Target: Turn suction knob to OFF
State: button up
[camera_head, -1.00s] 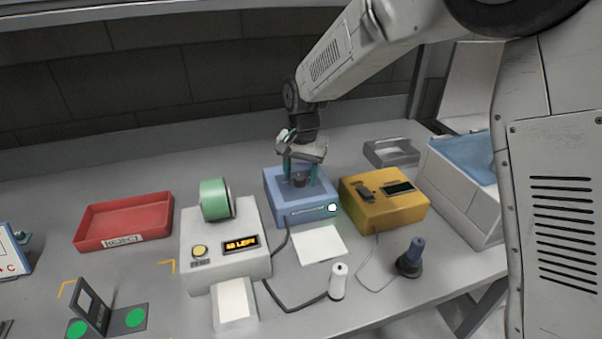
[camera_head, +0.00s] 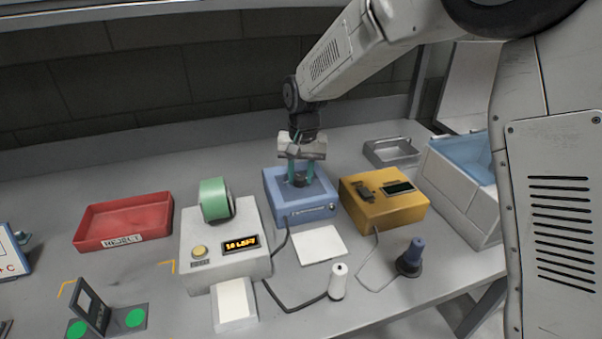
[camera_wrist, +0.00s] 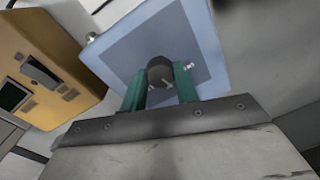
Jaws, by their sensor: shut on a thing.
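The suction knob (camera_wrist: 160,76) is a dark round knob on top of the blue box (camera_head: 322,212). In the wrist view my gripper (camera_wrist: 162,84) is shut on the knob, a finger on each side. The fingers hide part of the knob's rim. Any OFF marking is too small to make out.
The yellow box (camera_head: 385,207) with a switch and a display stands close to the right. The white label printer (camera_head: 222,262) with a green roll stands to the left. A red reject tray (camera_head: 122,218) lies further left. A white card (camera_head: 320,246) lies in front.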

aim_at(301, 175)
jog(key=n, duration=0.4)
jog(key=shift+n, duration=0.3)
jog(key=n, duration=0.4)
dwell(0.4)
jog(key=o, duration=1)
jog(key=shift+r, duration=0.15)
jog(key=r, duration=0.7)
jog(key=shift+w+d+r, duration=0.15)
jog(key=shift+w+r, duration=0.05)
jog(key=shift+r, duration=0.1)
